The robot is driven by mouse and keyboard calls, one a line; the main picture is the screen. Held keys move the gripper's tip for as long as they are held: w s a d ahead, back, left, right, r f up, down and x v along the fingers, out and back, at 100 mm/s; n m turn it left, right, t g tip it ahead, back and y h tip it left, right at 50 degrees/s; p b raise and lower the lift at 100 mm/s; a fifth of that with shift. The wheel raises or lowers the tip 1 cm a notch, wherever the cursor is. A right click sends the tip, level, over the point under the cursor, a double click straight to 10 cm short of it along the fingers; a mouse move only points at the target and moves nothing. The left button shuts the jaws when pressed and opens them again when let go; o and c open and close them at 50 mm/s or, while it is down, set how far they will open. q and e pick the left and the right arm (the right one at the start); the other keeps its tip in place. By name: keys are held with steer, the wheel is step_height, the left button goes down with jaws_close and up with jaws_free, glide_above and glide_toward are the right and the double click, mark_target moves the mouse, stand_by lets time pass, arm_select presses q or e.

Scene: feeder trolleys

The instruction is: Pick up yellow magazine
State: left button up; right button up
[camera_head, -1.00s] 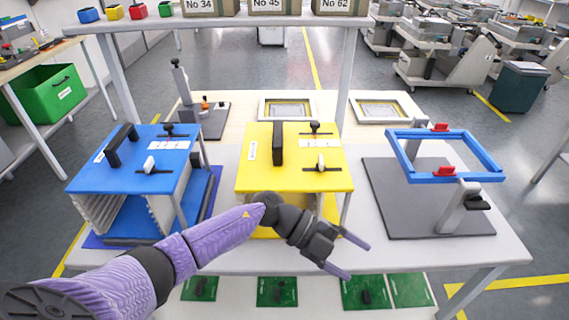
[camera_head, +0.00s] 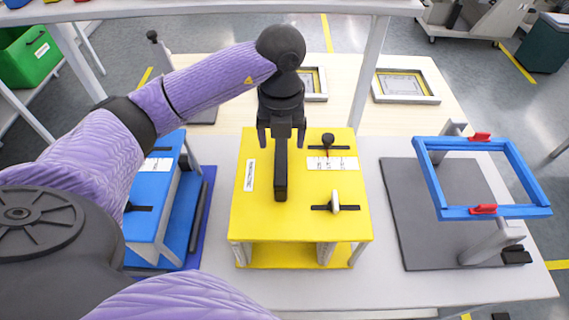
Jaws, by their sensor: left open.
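The yellow magazine (camera_head: 300,222) stands upright on the light table in the middle of the head view. A black bar handle (camera_head: 281,180) runs along its top, with a black knob, a white knob and a white label beside it. My left gripper (camera_head: 281,142) points down at the far end of this handle. Its two fingers are apart, one on each side of the handle; whether they touch it cannot be told. The blue magazine (camera_head: 155,225) stands to the left, mostly hidden behind my left arm. My right gripper is not in view.
A blue frame (camera_head: 480,212) with red clips stands on a grey plate (camera_head: 420,240) at the right. Two framed panels lie behind, one of them the right panel (camera_head: 405,86). A shelf edge (camera_head: 240,10) crosses the top on an upright post (camera_head: 373,75).

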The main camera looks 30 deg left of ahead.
mark_target(281, 158)
arm_select(q)
step_height(281, 158, down, 8)
steer(key=shift+s+f+b, duration=0.1)
steer(key=shift+f+b, duration=0.1)
steer(key=shift+b, duration=0.4)
jaws_close()
steer(key=shift+r, duration=0.1)
stand_by(0.9)
